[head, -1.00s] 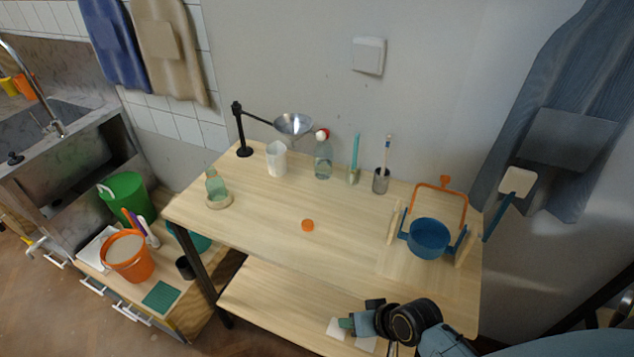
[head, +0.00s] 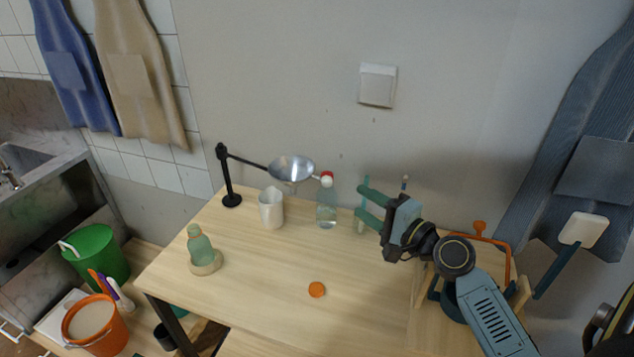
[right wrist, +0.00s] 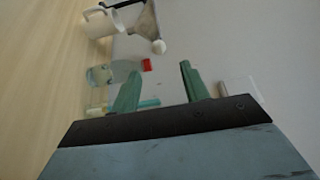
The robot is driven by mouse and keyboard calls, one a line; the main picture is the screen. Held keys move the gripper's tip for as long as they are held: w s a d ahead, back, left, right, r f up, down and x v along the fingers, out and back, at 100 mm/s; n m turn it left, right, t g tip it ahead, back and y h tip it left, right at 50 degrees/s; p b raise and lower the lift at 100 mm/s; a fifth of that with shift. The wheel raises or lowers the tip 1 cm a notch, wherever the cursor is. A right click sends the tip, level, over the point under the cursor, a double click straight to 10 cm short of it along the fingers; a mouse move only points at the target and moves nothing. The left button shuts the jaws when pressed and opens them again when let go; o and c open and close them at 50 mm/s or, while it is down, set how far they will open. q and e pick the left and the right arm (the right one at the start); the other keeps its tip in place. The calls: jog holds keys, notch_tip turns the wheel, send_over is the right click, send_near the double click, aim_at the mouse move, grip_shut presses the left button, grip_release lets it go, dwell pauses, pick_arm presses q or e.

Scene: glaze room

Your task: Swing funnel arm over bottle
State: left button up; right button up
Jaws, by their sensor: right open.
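The funnel (head: 291,169) is a shiny metal bowl on a black arm (head: 247,162) from a black post (head: 226,180). It hangs near the white jug (head: 271,209), with a white knob (head: 327,181) on its right side. A small green bottle (head: 200,246) stands on a round wooden base (head: 206,264) at the front left, clear of the funnel. My right gripper (head: 360,202) is open and empty, right of the knob and apart from it. In the right wrist view, the funnel (right wrist: 145,24) and knob (right wrist: 159,47) lie beyond its open fingers (right wrist: 160,73). My left gripper is out of view.
An orange disc (head: 317,290) lies on the table (head: 262,310). The table's middle is otherwise clear.

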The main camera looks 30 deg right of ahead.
aim_at(331, 183)
jog(key=p+x, duration=0.2)
jog(key=x, duration=1)
jog(key=shift+w+a, duration=0.1)
jog(key=shift+w, duration=0.15)
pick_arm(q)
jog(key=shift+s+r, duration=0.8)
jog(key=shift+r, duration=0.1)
pick_arm(e)
jog(key=shift+w+a+f, duration=0.1)
jog(key=shift+w+a, duration=0.05)
jog(key=shift+w, duration=0.4)
jog(key=shift+c, duration=0.4)
grip_shut()
